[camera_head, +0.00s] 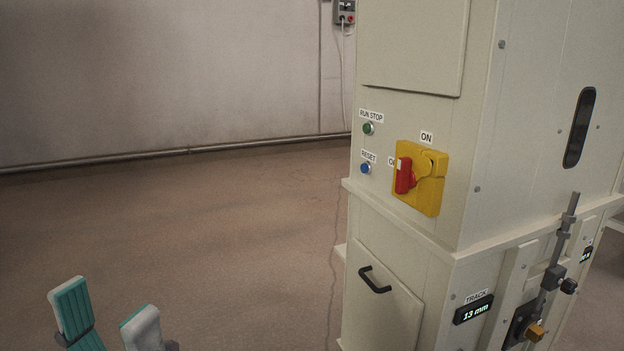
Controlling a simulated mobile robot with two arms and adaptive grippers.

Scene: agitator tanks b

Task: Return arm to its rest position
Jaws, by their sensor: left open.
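My left gripper (108,318) shows at the bottom left corner of the head view. Its two grey fingertips with teal pads are spread apart, with nothing between them. It is over the floor, well apart from the cream machine cabinet (475,120) on the right. The rest of the left arm is below the picture edge. My right gripper is not in view.
The cabinet carries a red rotary handle (404,175) on a yellow plate, a green button (368,129), a blue button (365,169), a black door handle (374,280) and a track display (473,309). The brown floor (200,230) between gripper and cabinet is clear.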

